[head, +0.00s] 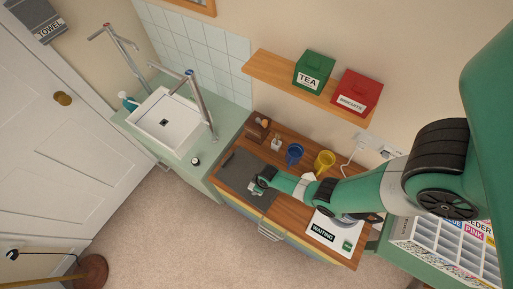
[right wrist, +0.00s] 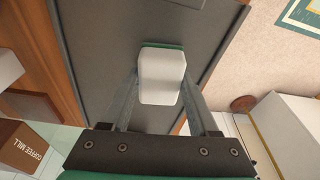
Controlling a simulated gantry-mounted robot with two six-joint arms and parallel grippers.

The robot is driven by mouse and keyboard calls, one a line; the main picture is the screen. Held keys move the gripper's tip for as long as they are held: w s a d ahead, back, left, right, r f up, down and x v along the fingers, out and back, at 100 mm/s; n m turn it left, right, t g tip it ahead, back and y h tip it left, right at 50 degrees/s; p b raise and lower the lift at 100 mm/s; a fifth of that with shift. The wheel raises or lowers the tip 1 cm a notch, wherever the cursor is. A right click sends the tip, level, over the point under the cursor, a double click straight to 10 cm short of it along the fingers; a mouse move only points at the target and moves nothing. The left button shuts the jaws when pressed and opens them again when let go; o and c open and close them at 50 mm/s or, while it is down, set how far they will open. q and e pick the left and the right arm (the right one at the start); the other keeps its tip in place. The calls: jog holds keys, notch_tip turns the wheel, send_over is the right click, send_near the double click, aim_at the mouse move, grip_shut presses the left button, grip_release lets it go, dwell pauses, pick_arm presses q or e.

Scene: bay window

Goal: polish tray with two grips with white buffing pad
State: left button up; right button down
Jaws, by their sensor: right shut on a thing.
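The dark grey tray (head: 238,164) lies on the left part of the wooden worktop. It also fills the middle of the right wrist view (right wrist: 95,45), with a raised rim along its sides. My right gripper (head: 256,188) is over the tray, its arm coming in from the right. In the right wrist view, my right gripper (right wrist: 160,90) is shut on the white buffing pad (right wrist: 162,78), which has a green edge at its far end. The pad is over the tray's surface; I cannot tell whether it touches. My left gripper is not in view.
A blue mug (head: 294,153) and a yellow mug (head: 324,163) stand behind the arm. A coffee mill box (right wrist: 22,146) is beside the tray. A WAITING mat (head: 338,234) lies at the right front. A sink (head: 170,118) is to the left. A shelf (head: 275,73) holds tins.

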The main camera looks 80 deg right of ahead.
notch_tip(320, 180, up, 4)
jog(key=shift+p, duration=1.2)
notch_tip(320, 180, up, 4)
jog(key=p, duration=0.4)
jog(key=shift+r, duration=0.15)
